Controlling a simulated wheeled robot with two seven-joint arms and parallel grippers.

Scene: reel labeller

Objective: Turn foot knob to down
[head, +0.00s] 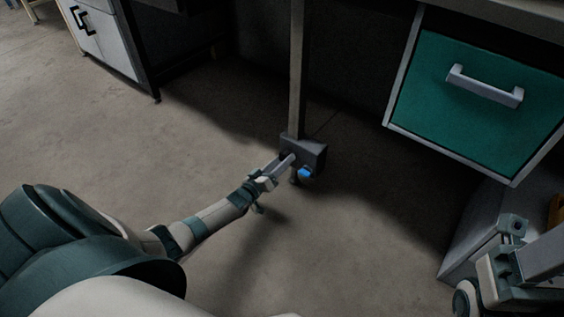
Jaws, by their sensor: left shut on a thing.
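The foot unit is a small dark grey box (312,149) at the bottom of an upright post, close to the floor. A blue part (305,173) shows low on its front. My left arm reaches down to it, and my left gripper (286,163) is shut at the box's front left side, on what appears to be the foot knob. The knob is mostly hidden by the fingers, so its setting cannot be read. My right gripper (514,232) is at the lower right, partly cut off by the frame edge, away from the foot unit.
The post (297,70) rises from the box towards the bench. A teal drawer (466,95) with a light handle hangs at the upper right. A white cabinet (103,38) stands at the upper left. The concrete floor (150,140) around the foot is mostly clear.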

